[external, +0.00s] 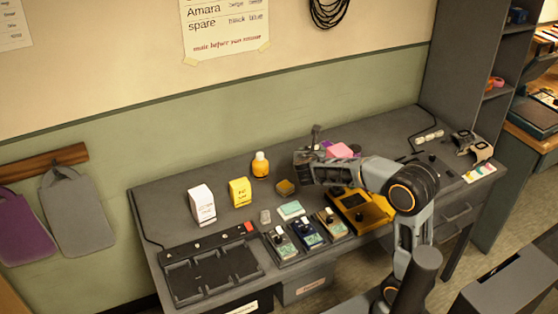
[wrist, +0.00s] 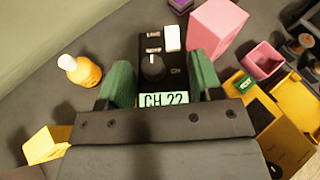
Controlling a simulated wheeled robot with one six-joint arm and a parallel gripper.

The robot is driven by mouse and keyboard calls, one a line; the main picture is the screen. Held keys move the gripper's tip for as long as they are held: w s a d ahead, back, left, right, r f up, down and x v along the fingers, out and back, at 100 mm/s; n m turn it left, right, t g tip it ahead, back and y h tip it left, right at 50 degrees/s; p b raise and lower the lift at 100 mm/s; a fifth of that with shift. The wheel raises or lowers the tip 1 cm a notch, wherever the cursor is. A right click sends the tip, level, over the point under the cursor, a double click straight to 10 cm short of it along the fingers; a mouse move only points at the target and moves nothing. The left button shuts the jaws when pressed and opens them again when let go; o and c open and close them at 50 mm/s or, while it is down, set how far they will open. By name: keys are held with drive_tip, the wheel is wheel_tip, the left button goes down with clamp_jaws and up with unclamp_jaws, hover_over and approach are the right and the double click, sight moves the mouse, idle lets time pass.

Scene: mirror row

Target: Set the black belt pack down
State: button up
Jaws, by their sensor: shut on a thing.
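My gripper (external: 306,160) is above the back middle part of the grey desk (external: 160,205) in the external view. In the wrist view its green-padded fingers (wrist: 162,78) are shut on the black belt pack (wrist: 153,48), one on each side. The pack has a round knob, a small white block or switch at its top right, and a pale green label reading "CH 22". The fingers and the gripper body hide its sides and lower end. I cannot tell how far it is above the desk.
An orange bottle (external: 260,166), yellow box (external: 240,192) and white box (external: 202,205) stand left of my gripper. A pink box (external: 340,150) is close on its right. A black dock (external: 256,262), several packs in trays (external: 307,235) and a yellow case (external: 372,215) line the front.

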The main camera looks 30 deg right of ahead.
sight(317, 147)
drive_tip(key=w+d+n+y, duration=0.1)
drive_tip(key=w+d+n+t+y, duration=0.1)
drive_tip(key=d, duration=0.1)
drive_tip(key=shift+d, duration=0.1)
drive_tip(key=shift+w+a+f+n+y+b, duration=0.2)
drive_tip(key=shift+w+f+n+y+b, duration=0.1)
drive_tip(key=shift+y, duration=0.1)
drive_tip(key=w+f, duration=0.3)
drive_tip(key=w, duration=0.1)
drive_tip(key=w+f, duration=0.3)
drive_tip(key=w, duration=0.1)
drive_tip(key=w+f+b, duration=0.1)
drive_tip(key=w+f, duration=0.2)
drive_tip(key=w, duration=0.2)
drive_tip(key=shift+w+f+b, duration=0.2)
drive_tip(key=shift+f+b, duration=0.5)
drive_tip(key=shift+f, duration=1.15)
